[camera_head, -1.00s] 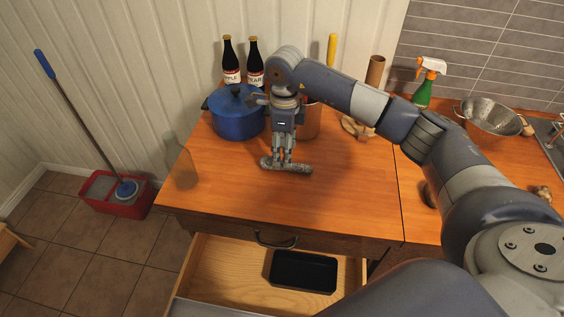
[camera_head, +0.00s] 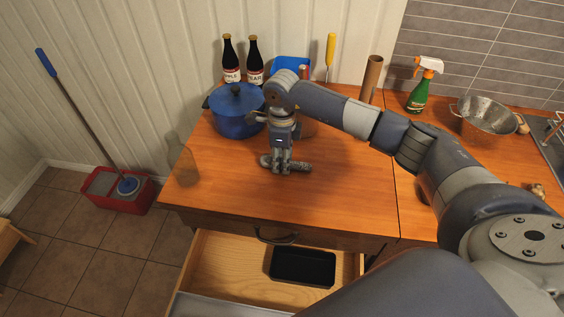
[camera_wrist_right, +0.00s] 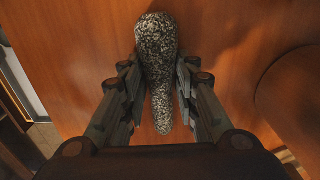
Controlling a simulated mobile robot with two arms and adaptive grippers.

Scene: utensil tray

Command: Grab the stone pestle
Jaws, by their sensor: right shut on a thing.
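The stone pestle (camera_head: 301,167) is grey and speckled and lies across the wooden counter near its front left part. My right gripper (camera_head: 284,165) points straight down over it and is shut on it. In the right wrist view the pestle (camera_wrist_right: 157,60) shows its thick rounded end at the top and its narrow end between the two fingers (camera_wrist_right: 158,95). The fingers hide part of its sides. I cannot tell whether it is lifted off the counter. My left gripper is not in view.
A blue pot (camera_head: 237,112) and two dark bottles (camera_head: 229,62) stand behind. A clear bottle (camera_head: 183,165) stands left. A spray bottle (camera_head: 418,95) and steel colander (camera_head: 487,114) are at the right. Below, an open drawer (camera_head: 222,262) holds a black tray (camera_head: 304,284).

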